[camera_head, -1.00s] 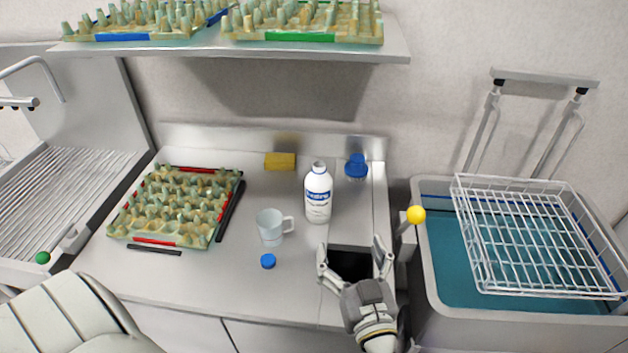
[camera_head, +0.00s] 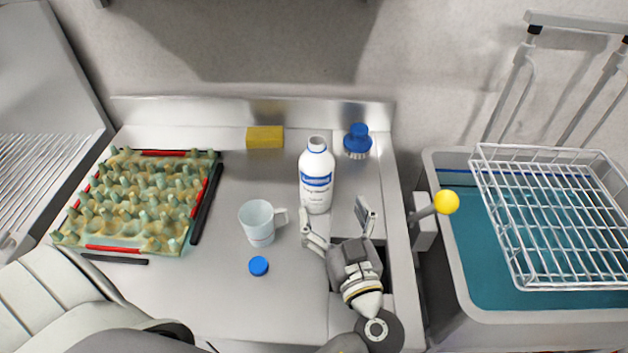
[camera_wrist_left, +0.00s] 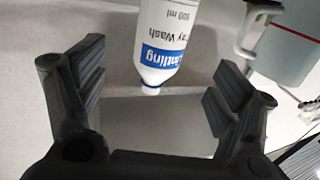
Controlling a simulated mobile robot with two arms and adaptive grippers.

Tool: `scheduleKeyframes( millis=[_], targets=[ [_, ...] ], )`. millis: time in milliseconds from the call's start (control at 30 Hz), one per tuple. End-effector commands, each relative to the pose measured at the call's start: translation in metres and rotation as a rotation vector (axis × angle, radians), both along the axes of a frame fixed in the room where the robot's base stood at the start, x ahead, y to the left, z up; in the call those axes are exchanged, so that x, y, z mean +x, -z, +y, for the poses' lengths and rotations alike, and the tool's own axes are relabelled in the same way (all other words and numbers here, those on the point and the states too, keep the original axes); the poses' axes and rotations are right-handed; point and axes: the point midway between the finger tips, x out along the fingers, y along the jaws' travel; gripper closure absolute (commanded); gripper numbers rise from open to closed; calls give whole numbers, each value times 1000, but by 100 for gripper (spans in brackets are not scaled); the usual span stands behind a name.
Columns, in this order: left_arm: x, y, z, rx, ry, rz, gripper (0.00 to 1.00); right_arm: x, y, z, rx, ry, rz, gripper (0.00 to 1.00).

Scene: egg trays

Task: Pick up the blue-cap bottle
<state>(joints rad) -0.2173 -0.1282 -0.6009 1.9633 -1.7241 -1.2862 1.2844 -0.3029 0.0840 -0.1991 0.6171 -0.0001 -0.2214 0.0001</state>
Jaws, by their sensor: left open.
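The white bottle (camera_head: 316,165) with a blue label stands upright on the counter, and its top shows no blue cap. A loose blue cap (camera_head: 258,266) lies on the counter in front of the white mug (camera_head: 257,224). My left gripper (camera_head: 336,219) is open and empty, just in front of the bottle and a little to its right, its fingers pointing toward the back. In the left wrist view the bottle (camera_wrist_left: 165,35) is ahead of the open fingers (camera_wrist_left: 156,90), not clearly between them. My right gripper is not in view.
A blue-topped brush (camera_head: 357,142) and a yellow sponge (camera_head: 265,137) lie behind the bottle. An egg tray (camera_head: 120,246) is at the left. A wire basket (camera_head: 505,235) sits over the blue basin at the right. The counter's front middle is clear.

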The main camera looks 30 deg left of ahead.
Motion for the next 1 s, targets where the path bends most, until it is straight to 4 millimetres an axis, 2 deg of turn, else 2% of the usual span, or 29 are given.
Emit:
scheduleKeyframes(
  millis=[67,400,567,800,1000],
  targets=[
    [1,5,1,1,0,-1,14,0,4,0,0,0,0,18],
    [35,1,34,3,0,-1,14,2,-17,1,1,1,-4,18],
    [42,2,41,1,0,0,14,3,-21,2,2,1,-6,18],
    [60,-7,60,5,-1,1,14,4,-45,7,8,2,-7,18],
    [76,-4,75,3,0,1,14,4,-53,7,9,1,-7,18]
  ],
)
